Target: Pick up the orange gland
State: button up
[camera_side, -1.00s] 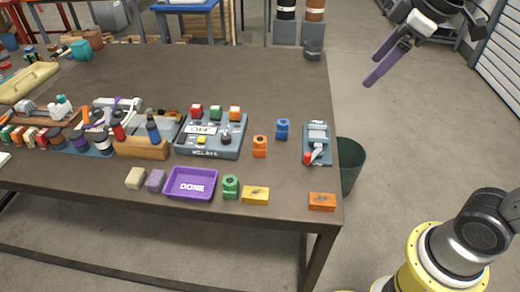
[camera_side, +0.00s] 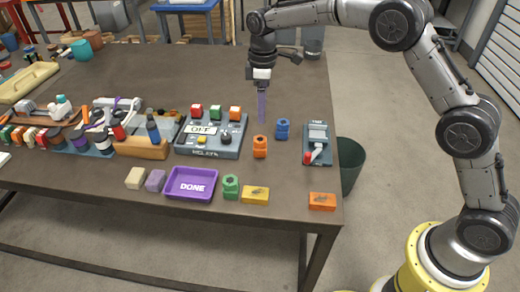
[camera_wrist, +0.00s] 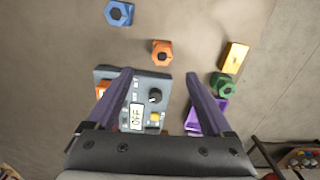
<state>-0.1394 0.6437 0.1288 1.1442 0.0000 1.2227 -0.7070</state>
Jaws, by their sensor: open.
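The orange gland (camera_side: 260,146) stands upright on the brown table, to the right of the grey OFF panel. In the wrist view the orange gland (camera_wrist: 162,53) shows above the space between the fingertips, with a dark hole in its top. My gripper (camera_side: 262,122) points down above and just behind the orange gland in the side view. It is empty. In the wrist view my gripper (camera_wrist: 160,75) has its two purple fingers spread wide apart, with the grey panel beneath them. I cannot tell the exact height of the fingertips.
A blue gland (camera_side: 282,129) stands close behind and right of the orange one. The grey panel (camera_side: 222,151) is to the left. A green gland (camera_side: 230,187), a yellow block (camera_side: 256,195) and a purple DONE tray (camera_side: 168,192) are nearer the front edge. A grey device (camera_side: 317,157) sits at right.

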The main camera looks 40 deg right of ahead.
aim_at(260, 139)
notch_tip(260, 139, down, 8)
jog(key=shift+f, duration=0.2)
jog(key=shift+a+f, duration=0.2)
jog(key=shift+f, duration=1.15)
jog(key=shift+a+f, duration=0.15)
jog(key=shift+f, duration=1.2)
jog(key=shift+c, duration=0.2)
jog(key=c, duration=1.2)
jog(key=shift+r, duration=0.1)
jog(key=shift+c, duration=0.2)
jog(key=shift+r, duration=0.1)
